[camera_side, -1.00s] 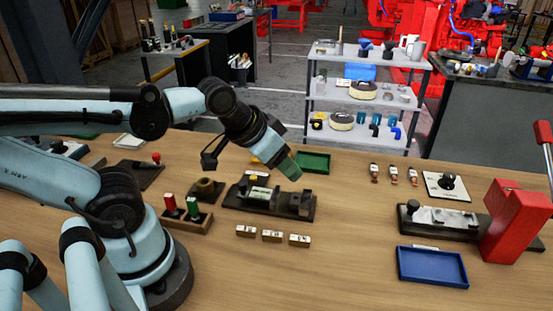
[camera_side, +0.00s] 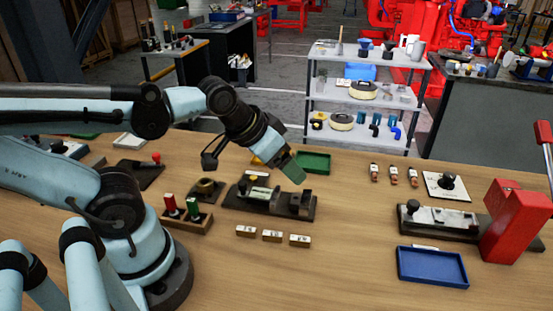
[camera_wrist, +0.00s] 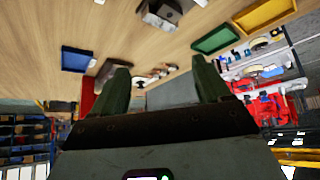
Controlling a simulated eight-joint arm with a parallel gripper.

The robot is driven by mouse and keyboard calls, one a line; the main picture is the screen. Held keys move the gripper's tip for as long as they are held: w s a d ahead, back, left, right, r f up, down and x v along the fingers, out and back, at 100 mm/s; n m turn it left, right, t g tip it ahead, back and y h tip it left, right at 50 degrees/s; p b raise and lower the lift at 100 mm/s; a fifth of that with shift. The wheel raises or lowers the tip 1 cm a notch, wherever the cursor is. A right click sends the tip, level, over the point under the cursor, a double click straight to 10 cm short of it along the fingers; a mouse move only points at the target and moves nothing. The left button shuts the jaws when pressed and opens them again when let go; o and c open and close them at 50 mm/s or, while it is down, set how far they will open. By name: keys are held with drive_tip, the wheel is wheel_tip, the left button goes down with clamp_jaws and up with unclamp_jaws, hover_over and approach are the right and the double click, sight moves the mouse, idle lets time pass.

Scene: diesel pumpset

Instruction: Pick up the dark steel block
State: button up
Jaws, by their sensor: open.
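A dark block (camera_side: 301,202) stands at the right end of a dark fixture plate (camera_side: 235,203) on the wooden bench. It looks like the dark steel block, but I cannot be sure. My gripper (camera_side: 292,170) is above and just behind the fixture, apart from it, with its green fingers pointing down and right. In the wrist view, my gripper (camera_wrist: 163,80) shows two separated green fingers with nothing between them. Part of the fixture (camera_wrist: 160,14) shows at the top edge of that view, cut off by the frame.
A green tray (camera_side: 313,162) lies behind the fixture and a blue tray (camera_side: 432,266) at front right. Three small labelled blocks (camera_side: 272,236) lie in front. A holder with red and green handles (camera_side: 187,220) stands left. A red press (camera_side: 515,222) stands right. Bench between is clear.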

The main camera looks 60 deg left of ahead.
drive_tip(key=n, duration=0.3)
drive_tip(key=n+g, duration=0.7)
drive_tip(key=n, duration=1.7)
hover_over(294, 198)
drive_tip(key=f, duration=0.7)
drive_tip(key=shift+w+d, duration=0.1)
drive_tip(key=shift+w, duration=0.25)
drive_tip(key=shift+s+f, duration=0.15)
drive_tip(key=shift+f, duration=1.25)
drive_tip(key=shift+s+f, duration=0.15)
drive_tip(key=shift+f, duration=1.2)
drive_tip(key=c, duration=1.3)
drive_tip(key=shift+c, duration=0.2)
